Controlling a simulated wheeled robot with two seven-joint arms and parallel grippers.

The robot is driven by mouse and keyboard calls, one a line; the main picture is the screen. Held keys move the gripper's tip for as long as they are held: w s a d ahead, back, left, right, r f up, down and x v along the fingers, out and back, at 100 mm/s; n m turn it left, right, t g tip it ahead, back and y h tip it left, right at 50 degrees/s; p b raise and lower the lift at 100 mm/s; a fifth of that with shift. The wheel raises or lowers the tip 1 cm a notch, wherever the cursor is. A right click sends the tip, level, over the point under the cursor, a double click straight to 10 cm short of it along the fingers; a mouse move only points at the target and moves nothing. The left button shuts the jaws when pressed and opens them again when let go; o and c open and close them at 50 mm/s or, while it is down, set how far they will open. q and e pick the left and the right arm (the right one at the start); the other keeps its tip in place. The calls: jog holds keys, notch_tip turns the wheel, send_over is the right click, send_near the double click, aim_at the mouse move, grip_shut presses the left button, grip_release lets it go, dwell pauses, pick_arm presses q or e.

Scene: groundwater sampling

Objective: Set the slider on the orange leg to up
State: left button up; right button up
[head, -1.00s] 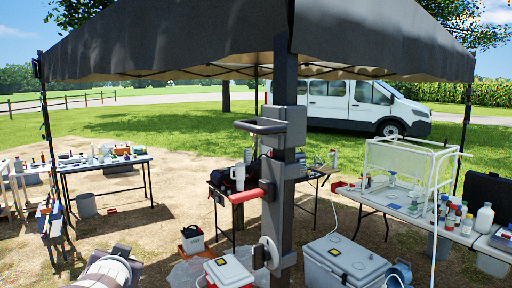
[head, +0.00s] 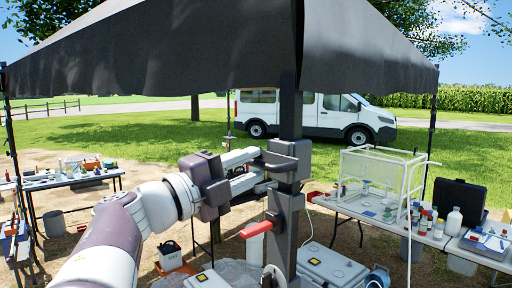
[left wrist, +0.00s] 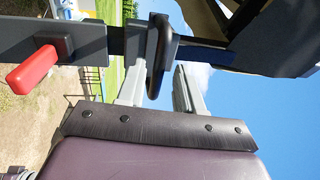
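The leg (head: 289,108) in front of me is a dark grey upright post, with no orange visible on it. A grey slider block (head: 291,152) with a dark loop handle (left wrist: 158,55) sits on it, above a red lever (head: 257,229). The lever also shows in the left wrist view (left wrist: 34,71). My left gripper (head: 258,170) is at the handle. Its two pale fingers are apart, one on each side of the handle bar, with a gap visible in the left wrist view. My right gripper is not in view.
The dark canopy (head: 200,55) hangs above. A table with a clear-sided frame (head: 380,172) and several bottles stands at right. Another table (head: 75,180) stands at left. A cooler box (head: 330,265) is on the ground near the leg's foot.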

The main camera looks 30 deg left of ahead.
pick_arm(q)
jog(key=x, duration=0.2)
jog(key=shift+w+d+p, duration=0.1)
jog(key=shift+w+p, duration=0.2)
jog(key=shift+w, duration=0.05)
jog(key=shift+s, duration=0.15)
jog(key=shift+c, duration=0.4)
